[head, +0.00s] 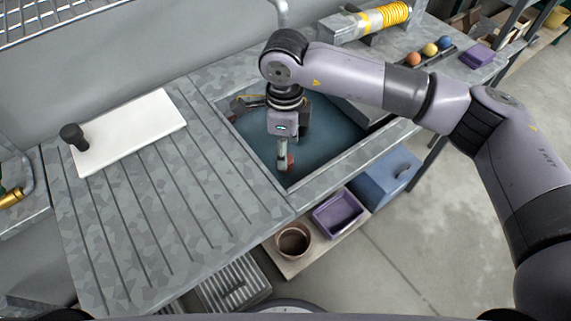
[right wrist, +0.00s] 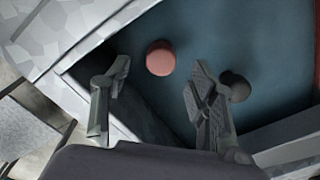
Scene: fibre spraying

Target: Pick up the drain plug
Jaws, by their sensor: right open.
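A small reddish round piece, which looks like the drain plug (right wrist: 160,58), lies in the blue-grey sink basin (right wrist: 185,25). In the head view the plug (head: 290,162) shows only in part beside my right gripper (head: 283,160), which reaches down into the basin. In the right wrist view my right gripper (right wrist: 160,75) is open, with one finger on each side of the plug and nothing held. The plug shows just beyond the fingertips, near the gap between them; I cannot tell its exact height below them. My left gripper is out of view.
A dark round spot (right wrist: 236,86) is in the basin right of the fingers. A white board (head: 130,130) and a black knob-like piece (head: 73,136) are on the ribbed drainboard at left. The basin's walls and metal rim (head: 340,167) surround my right gripper.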

